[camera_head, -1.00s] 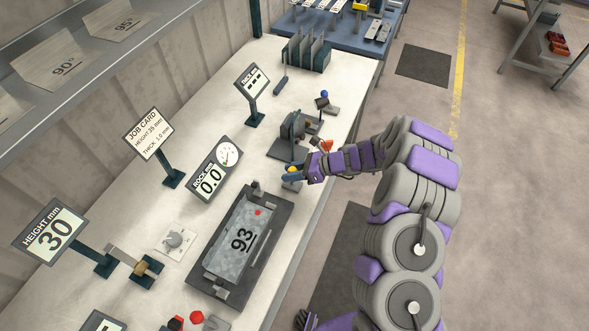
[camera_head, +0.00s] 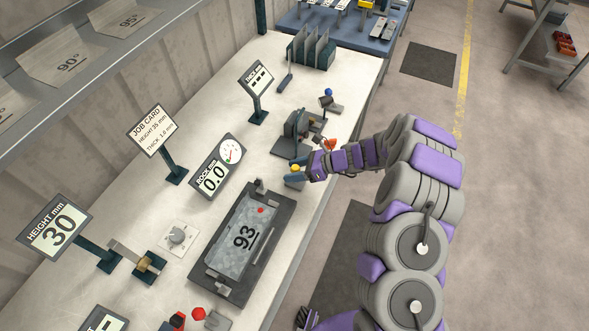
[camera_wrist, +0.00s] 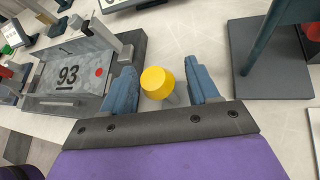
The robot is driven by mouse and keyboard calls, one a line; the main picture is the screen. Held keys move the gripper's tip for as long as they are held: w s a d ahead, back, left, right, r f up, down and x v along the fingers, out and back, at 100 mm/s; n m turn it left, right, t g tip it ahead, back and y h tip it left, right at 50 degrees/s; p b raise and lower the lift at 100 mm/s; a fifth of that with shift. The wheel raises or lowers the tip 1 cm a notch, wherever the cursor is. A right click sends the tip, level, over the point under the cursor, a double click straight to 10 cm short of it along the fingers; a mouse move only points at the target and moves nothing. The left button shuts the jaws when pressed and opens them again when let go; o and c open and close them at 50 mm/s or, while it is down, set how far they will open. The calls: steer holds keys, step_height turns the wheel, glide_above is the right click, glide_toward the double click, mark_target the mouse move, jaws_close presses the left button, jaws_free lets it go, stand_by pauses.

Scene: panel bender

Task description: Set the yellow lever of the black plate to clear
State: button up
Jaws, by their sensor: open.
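The yellow lever's round knob (camera_wrist: 157,82) stands between the two open blue fingers of my gripper (camera_wrist: 160,88) in the wrist view, with a gap on each side. In the head view the yellow knob (camera_head: 295,168) shows small at my gripper (camera_head: 295,177). Its stem is mostly hidden below the knob. The black plate (camera_head: 283,214) lies just below my gripper in the head view and carries a grey block marked 93 (camera_head: 243,237) with a red dot. The wrist view shows this plate (camera_wrist: 62,103) on the left. Where the lever joins its base is hidden.
A dark device on a base (camera_head: 296,145) stands close behind my gripper. A dial gauge display (camera_head: 216,166), a job card stand (camera_head: 173,168) and a height display (camera_head: 58,229) line the bench's left side. A dark base with a post (camera_wrist: 270,70) fills the wrist view's right.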

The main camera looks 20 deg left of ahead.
steer(key=p+v, duration=0.1)
steer(key=v, duration=1.6)
steer(key=shift+d, duration=0.2)
steer(key=s+d+r+n+g+h+b, duration=0.1)
steer(key=s+d+r+n+h+b, duration=0.1)
steer(key=s+r+n, duration=0.5)
steer(key=s+d+r+n+h+b, duration=0.1)
steer(key=s+r+n+h+b, duration=0.25)
steer(key=s, duration=0.65)
steer(key=s+d+r+n+t+h+b, duration=0.1)
steer(key=s+d+n+h, duration=0.5)
steer(key=s+d, duration=1)
steer(key=s+n+t+b, duration=0.1)
steer(key=s, duration=0.3)
steer(key=shift+r, duration=0.2)
